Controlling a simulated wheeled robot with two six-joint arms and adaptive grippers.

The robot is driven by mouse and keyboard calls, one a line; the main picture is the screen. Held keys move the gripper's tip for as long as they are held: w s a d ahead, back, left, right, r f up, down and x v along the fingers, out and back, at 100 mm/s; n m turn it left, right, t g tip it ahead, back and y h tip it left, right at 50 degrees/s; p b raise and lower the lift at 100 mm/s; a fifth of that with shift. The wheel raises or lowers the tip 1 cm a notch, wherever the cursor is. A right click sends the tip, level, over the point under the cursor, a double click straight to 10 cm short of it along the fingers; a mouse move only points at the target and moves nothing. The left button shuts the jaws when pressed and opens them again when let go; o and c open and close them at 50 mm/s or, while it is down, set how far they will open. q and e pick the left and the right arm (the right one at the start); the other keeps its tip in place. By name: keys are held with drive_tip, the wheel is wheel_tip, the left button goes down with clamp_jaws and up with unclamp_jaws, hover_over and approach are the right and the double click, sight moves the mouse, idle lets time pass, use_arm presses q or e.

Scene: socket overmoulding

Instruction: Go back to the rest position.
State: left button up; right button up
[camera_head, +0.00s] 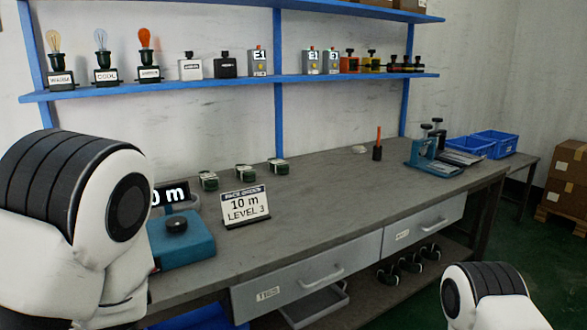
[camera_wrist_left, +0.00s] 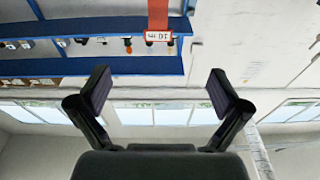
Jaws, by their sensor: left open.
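My left gripper (camera_wrist_left: 161,92) shows in the left wrist view with its two dark fingers spread wide. It is open, and nothing is between the fingers. Behind it are blue shelf boards, a pale wall and a row of windows, all at a distance. In the head view only white and black links of my arms show, at the left edge and the bottom right. Neither gripper is visible there.
A grey workbench (camera_head: 330,205) carries a teal device (camera_head: 185,240), a "10 m LEVEL 3" sign (camera_head: 246,206), a blue press (camera_head: 430,158) and blue bins (camera_head: 493,144). A blue shelf (camera_head: 240,84) with lamps and boxes hangs above. The bench's middle is largely clear.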

use_arm(q)
drive_tip(key=s+f+m+g+h, duration=0.1)
drive_tip(key=s+f+g+h, duration=0.35)
drive_tip(key=f, duration=1.25)
drive_tip(key=s+f+m+g+h, duration=0.2)
drive_tip(key=s+f+g, duration=0.5)
drive_tip(key=f, duration=1)
drive_tip(key=s+d+f+m+g+h, duration=0.1)
drive_tip(key=s+d+f+g+h, duration=0.15)
drive_tip(key=s, duration=0.45)
drive_tip(key=s+d+f+m+g+h, duration=0.2)
drive_tip(key=s+d+f+g, duration=0.15)
drive_tip(key=s, duration=0.35)
wheel_tip(320, 180, up, 15)
drive_tip(key=p, duration=1.5)
drive_tip(key=shift+w+d+r+p, duration=0.2)
drive_tip(key=shift+w+d+p, duration=0.1)
drive_tip(key=shift+d, duration=0.05)
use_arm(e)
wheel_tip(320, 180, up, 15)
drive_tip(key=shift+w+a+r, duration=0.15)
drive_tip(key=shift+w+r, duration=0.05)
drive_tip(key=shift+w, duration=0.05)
use_arm(q)
drive_tip(key=shift+t, duration=0.25)
